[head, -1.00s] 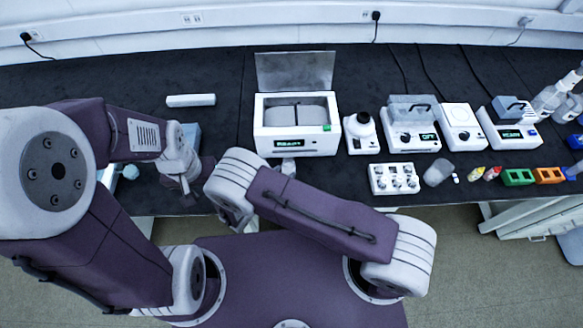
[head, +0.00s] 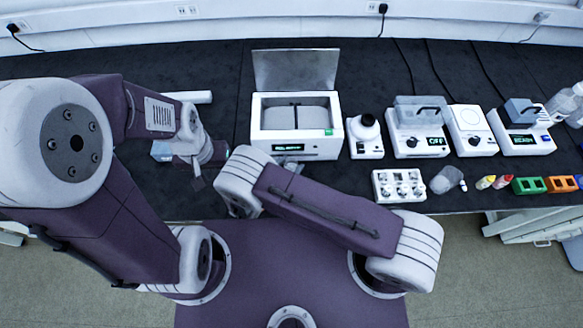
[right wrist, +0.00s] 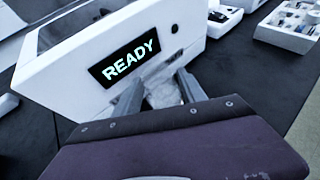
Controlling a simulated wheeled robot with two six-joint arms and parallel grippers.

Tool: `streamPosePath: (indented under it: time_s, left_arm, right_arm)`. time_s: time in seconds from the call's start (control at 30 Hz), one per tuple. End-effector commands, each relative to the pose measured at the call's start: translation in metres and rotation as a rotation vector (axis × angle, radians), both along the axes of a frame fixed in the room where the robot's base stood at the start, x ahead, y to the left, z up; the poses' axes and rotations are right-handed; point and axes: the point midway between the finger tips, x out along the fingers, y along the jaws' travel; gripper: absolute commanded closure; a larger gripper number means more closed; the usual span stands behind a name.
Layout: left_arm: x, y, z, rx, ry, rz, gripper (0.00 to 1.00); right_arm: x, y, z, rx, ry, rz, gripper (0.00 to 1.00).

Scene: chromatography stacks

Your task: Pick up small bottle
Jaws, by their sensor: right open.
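A small pale, translucent object that looks like the small bottle (right wrist: 163,92) shows in the right wrist view, just in front of the white machine. My right gripper (right wrist: 160,93) is open, with one grey finger on each side of it. Contact between fingers and bottle cannot be made out. In the head view my right gripper (head: 290,165) is small and partly hidden behind my right arm, at the machine's front. My left gripper (head: 197,178) hangs over the bench at the left; its jaws are too small to read.
The white machine (head: 264,142) with a raised clear lid stands close ahead of the right gripper. A white rack (head: 399,198), a grey translucent vessel (head: 446,180), and green (head: 528,186) and orange (head: 560,184) blocks lie to the right. Several instruments stand behind.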

Motion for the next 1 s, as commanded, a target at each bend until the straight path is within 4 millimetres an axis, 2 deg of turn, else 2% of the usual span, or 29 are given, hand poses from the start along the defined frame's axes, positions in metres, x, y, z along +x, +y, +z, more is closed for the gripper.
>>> streamPosePath:
  time_s: [0.03,0.23,0.4,0.7,1.0]
  left_arm:
    - [0.000,0.000,-0.002,0.000,0.000,0.000,0.64]
    - [0.000,0.000,-0.002,0.000,0.000,0.000,0.64]
    - [0.000,0.000,-0.002,0.000,0.000,0.000,0.64]
    - [0.000,0.000,0.001,0.000,0.000,0.000,0.64]
    - [0.000,0.000,0.022,0.000,0.000,0.000,0.64]
  right_arm:
    - [-0.001,-0.002,-0.006,0.002,0.010,0.001,0.57]
    - [-0.001,-0.002,-0.007,0.004,0.013,0.000,0.55]
    - [-0.001,-0.001,-0.006,0.004,0.011,0.000,0.99]
    - [-0.001,-0.001,-0.002,0.003,0.011,0.000,0.99]
    - [0.004,0.003,0.032,0.004,0.005,-0.011,0.99]
